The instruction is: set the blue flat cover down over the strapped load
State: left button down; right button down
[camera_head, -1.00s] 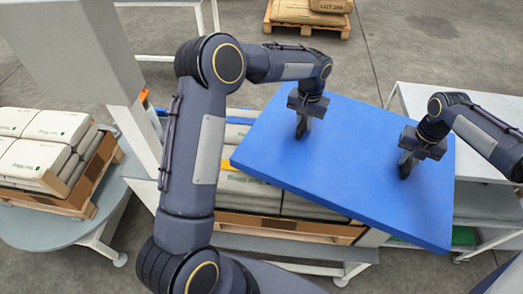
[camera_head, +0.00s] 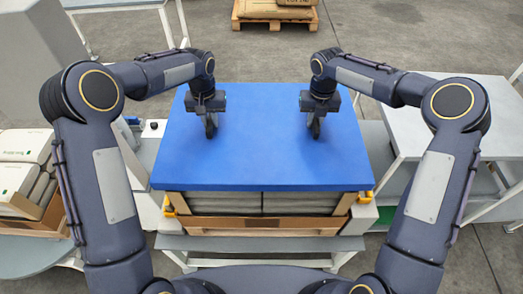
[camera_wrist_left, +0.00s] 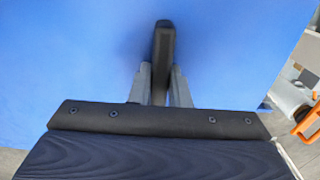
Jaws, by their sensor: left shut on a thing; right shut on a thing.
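The blue flat cover (camera_head: 263,160) lies level and squared over the load of grey bagged goods (camera_head: 225,203), hiding the load's top. Whether the cover rests on the load or hovers slightly above it, I cannot tell. My left gripper (camera_head: 210,125) is shut on a dark upright grip at the cover's left; in the left wrist view this dark grip (camera_wrist_left: 163,60) stands between the fingers. My right gripper (camera_head: 315,128) is shut on the cover at its right. Wooden edge pieces (camera_head: 345,204) stand at the load's front corners. No strap shows clearly.
The load's wooden pallet (camera_head: 262,222) sits on a grey stand between yellow clamps (camera_head: 169,205). A pale table (camera_head: 425,118) stands at right. Another pallet of white sacks (camera_head: 18,178) stands at left. A loaded pallet (camera_head: 275,18) lies on the floor behind.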

pick_arm(q)
jog(key=shift+f, duration=0.1)
